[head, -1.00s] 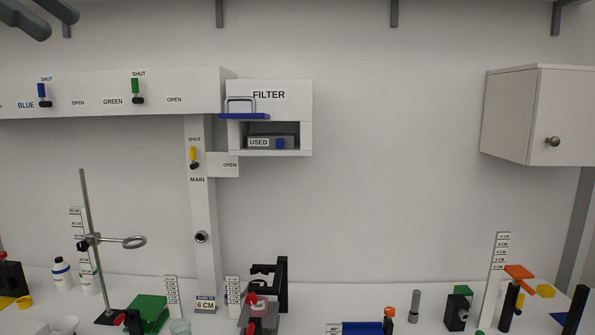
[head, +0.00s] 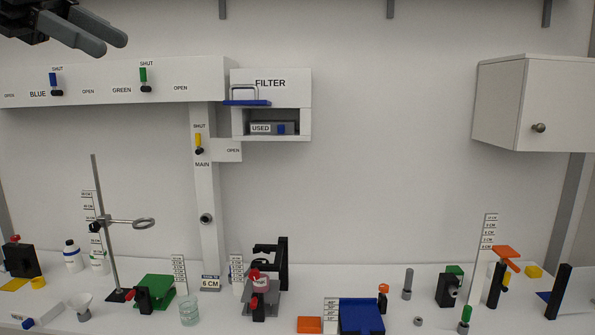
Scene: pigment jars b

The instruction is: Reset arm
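My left gripper (head: 112,43) hangs in the air at the upper left of the head view, in front of the wall. It is above the blue valve (head: 53,83) and green valve (head: 143,79) on the white wall panel. Its two grey fingers are apart at the tips, and nothing shows between them. It touches nothing that I can see. My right gripper is out of view.
A white bench (head: 220,316) below carries a ring stand (head: 107,225), bottles, a glass beaker (head: 189,312), a blue tray (head: 361,317) and several small fixtures. A filter box (head: 293,84) and a white cabinet (head: 500,105) are on the wall. The wall's middle is clear.

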